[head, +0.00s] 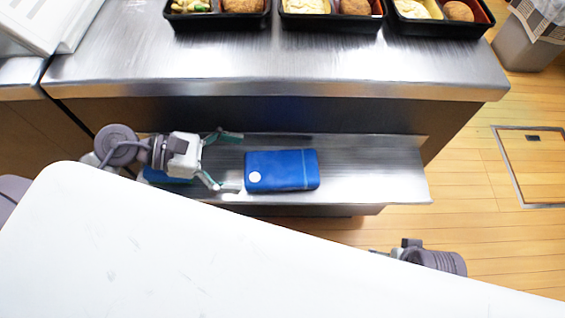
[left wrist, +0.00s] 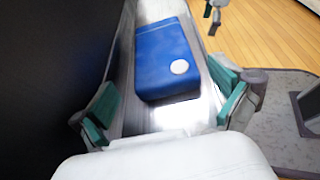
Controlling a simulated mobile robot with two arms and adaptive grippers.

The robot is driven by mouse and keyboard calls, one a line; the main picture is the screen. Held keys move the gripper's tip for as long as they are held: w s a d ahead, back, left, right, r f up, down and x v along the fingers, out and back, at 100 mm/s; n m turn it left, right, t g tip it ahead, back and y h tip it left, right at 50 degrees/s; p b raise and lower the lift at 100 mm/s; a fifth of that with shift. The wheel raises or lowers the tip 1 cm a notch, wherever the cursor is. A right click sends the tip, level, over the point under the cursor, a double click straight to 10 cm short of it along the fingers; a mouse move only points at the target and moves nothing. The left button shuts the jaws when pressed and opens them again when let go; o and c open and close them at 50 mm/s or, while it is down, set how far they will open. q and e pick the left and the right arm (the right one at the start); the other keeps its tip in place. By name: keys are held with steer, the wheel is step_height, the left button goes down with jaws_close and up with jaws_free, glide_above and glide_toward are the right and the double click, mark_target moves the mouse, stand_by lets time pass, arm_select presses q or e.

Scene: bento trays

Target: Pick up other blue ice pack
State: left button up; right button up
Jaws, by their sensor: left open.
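A blue ice pack (head: 283,170) with a white round spot lies flat on the low metal shelf under the counter. It also shows in the left wrist view (left wrist: 163,58), between and beyond the fingers. My left gripper (head: 230,161) is open, with its fingers spread just left of the pack, and nothing is between them. In the left wrist view the gripper (left wrist: 165,110) has a green-padded finger on each side. A second blue item (head: 167,177) shows partly under my left arm, mostly hidden. Only part of my right arm shows at the lower right, its fingers hidden.
A steel counter (head: 280,62) overhangs the shelf (head: 375,172) and carries several black bento trays (head: 335,22) at its far side. A large white surface (head: 150,255) covers the foreground. The shelf is bare right of the pack. Wooden floor and a grey bin (head: 520,45) lie at right.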

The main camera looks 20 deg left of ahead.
mark_target(277, 167)
arm_select(q)
steer(key=x, duration=0.3)
steer(key=shift+w+d+f, duration=0.1)
steer(key=shift+w+d, duration=0.1)
steer(key=shift+d, duration=0.1)
steer(key=x, duration=0.4)
steer(key=shift+d+r, duration=0.2)
steer(key=shift+d, duration=0.35)
steer(key=shift+w+d+f, duration=0.1)
steer(key=shift+d+f, duration=0.05)
steer(key=shift+d, duration=0.1)
steer(key=shift+c, duration=0.3)
steer(key=c, duration=1.1)
